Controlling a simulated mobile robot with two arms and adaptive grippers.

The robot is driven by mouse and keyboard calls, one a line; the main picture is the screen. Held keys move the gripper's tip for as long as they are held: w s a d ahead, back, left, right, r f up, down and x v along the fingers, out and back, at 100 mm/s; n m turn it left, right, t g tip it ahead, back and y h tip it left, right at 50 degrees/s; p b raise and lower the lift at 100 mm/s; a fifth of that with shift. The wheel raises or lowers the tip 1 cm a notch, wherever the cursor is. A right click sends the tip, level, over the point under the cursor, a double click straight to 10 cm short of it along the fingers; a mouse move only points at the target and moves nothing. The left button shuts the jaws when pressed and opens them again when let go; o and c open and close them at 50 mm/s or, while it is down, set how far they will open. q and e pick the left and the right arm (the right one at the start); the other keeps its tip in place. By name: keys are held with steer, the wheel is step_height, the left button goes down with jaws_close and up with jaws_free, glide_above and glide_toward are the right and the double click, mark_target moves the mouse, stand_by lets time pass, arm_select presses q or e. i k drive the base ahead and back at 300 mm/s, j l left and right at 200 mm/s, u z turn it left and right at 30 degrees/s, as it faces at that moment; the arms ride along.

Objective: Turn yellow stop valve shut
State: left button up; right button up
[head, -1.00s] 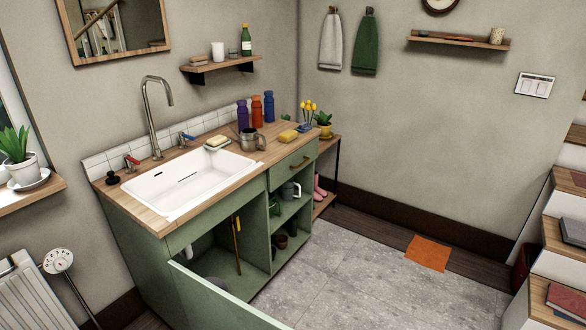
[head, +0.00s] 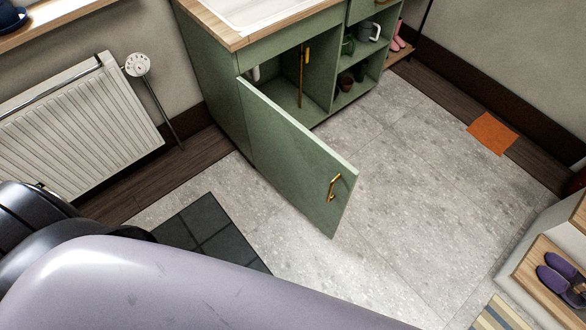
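Under the sink, inside the open green cabinet, a small yellow handle (head: 307,54) stands upright along a thin copper-brown pipe (head: 301,88). It looks like the yellow stop valve, with its lever in line with the pipe, though it is small in the head view. The cabinet door (head: 292,160) hangs wide open towards me, with a brass pull (head: 332,188) near its free edge. Neither gripper shows in the head view. A large pale grey-lilac arm part of mine fills the bottom of the picture.
A white radiator (head: 80,118) with a round white dial (head: 138,64) stands left of the cabinet. A dark tiled mat (head: 205,236) lies in front. The grey floor (head: 400,190) right of the door is clear. Shelves with purple shoes (head: 562,278) stand at right.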

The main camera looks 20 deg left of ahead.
mark_target(306, 59)
steer(key=l+z, duration=0.15)
steer(key=z, duration=0.45)
steer(key=i+l, duration=0.4)
steer(key=l, duration=0.15)
steer(key=i+l+z, duration=0.15)
steer(key=i+l, duration=0.25)
steer(key=l, duration=0.15)
steer(key=i+u, duration=0.35)
steer(key=u, duration=0.15)
steer(key=i+u, duration=0.35)
steer(key=u, duration=0.15)
steer(key=i+l+u, duration=0.2)
steer(key=u, duration=0.3)
steer(key=i, duration=0.1)
